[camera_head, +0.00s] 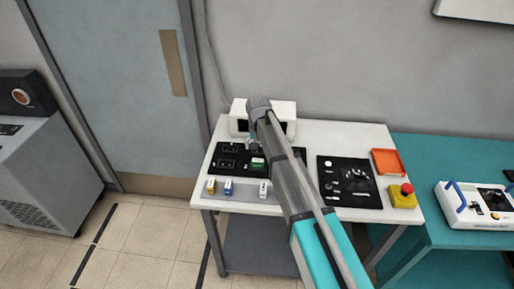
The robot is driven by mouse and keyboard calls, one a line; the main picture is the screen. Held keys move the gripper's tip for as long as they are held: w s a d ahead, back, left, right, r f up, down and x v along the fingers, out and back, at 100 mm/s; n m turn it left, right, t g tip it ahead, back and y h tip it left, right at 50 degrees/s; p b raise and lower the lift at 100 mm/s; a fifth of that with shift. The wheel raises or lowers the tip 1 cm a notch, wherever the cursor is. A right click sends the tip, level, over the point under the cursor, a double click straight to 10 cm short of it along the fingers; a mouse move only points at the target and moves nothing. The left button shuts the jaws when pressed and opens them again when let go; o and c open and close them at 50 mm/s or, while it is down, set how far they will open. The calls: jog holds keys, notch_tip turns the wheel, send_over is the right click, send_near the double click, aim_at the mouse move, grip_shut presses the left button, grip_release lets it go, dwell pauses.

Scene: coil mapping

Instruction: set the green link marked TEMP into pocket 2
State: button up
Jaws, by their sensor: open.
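A small green link (257,163) is at the front edge of the black pocket panel (211,165) on the white table, close to my arm. Its marking is too small to read, and I cannot tell whether it sits in a pocket. My gripper (251,144) is small and partly hidden by my arm; it is open, above the panel and just behind the green link. Square pocket outlines show on the panel's left part, but their numbers cannot be read. My arm hides the panel's right part.
A white device (285,112) stands behind the panel. Right of my arm are a black control panel (334,200), an orange tray (388,162) and a red emergency button (407,189).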

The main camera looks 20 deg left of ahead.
aim_at(258, 160)
jog(key=shift+r+p, duration=1.8)
jog(key=shift+r, duration=0.35)
jog(key=s+d+m, duration=0.1)
jog(key=s+d, duration=0.2)
jog(key=d, duration=0.9)
jog(key=s+d, duration=0.2)
jog(key=d, duration=1.1)
jog(key=s+d, duration=0.6)
jog(key=d, duration=0.3)
jog(key=s+d+m, duration=0.1)
jog(key=s+d, duration=0.5)
jog(key=d, duration=0.3)
jog(key=shift+m, duration=0.3)
